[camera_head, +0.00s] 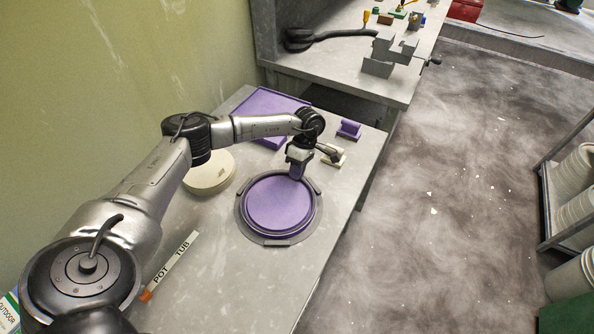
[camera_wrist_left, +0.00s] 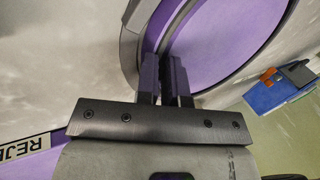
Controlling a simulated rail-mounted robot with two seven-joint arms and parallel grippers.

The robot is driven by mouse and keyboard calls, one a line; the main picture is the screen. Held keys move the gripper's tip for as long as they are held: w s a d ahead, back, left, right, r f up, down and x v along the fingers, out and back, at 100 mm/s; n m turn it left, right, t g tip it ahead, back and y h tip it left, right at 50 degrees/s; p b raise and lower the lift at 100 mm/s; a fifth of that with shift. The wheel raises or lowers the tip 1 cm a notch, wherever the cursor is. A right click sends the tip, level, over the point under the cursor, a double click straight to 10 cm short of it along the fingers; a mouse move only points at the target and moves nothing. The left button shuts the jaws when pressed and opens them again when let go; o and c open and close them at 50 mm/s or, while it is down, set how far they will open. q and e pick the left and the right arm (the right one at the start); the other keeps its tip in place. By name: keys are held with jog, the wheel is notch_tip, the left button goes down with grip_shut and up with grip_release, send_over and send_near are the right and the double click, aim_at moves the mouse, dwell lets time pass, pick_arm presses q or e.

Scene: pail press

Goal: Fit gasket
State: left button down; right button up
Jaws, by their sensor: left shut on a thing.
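A round purple lid (camera_head: 275,203) lies flat in a dark grey ring-shaped holder (camera_head: 244,226) on the bench. The lid has a raised rim and a narrow groove inside it; it also shows at the top of the left wrist view (camera_wrist_left: 225,40). My left gripper (camera_head: 296,176) points down at the lid's far edge. In the left wrist view its fingers (camera_wrist_left: 167,62) are closed at the rim and groove. What they grip seems to be the gasket, but the fingers hide most of it. My right gripper is not in view.
Cream lids (camera_head: 209,172) lie left of the holder, beneath my left arm. A purple tray (camera_head: 262,100), a purple block (camera_head: 348,130) and a cream block (camera_head: 333,156) stand behind it. A POT/TUB strip (camera_head: 171,266) lies in front. The bench's right front is clear.

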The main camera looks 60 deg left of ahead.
pick_arm(q)
jog(key=shift+f, duration=0.2)
jog(key=c, duration=1.2)
grip_release()
jog(key=shift+o, duration=0.2)
jog(key=shift+r, duration=0.15)
jog(key=shift+r+p, duration=0.45)
jog(key=shift+r, duration=0.1)
jog(key=shift+r+p, duration=2.15)
jog(key=shift+r, duration=0.75)
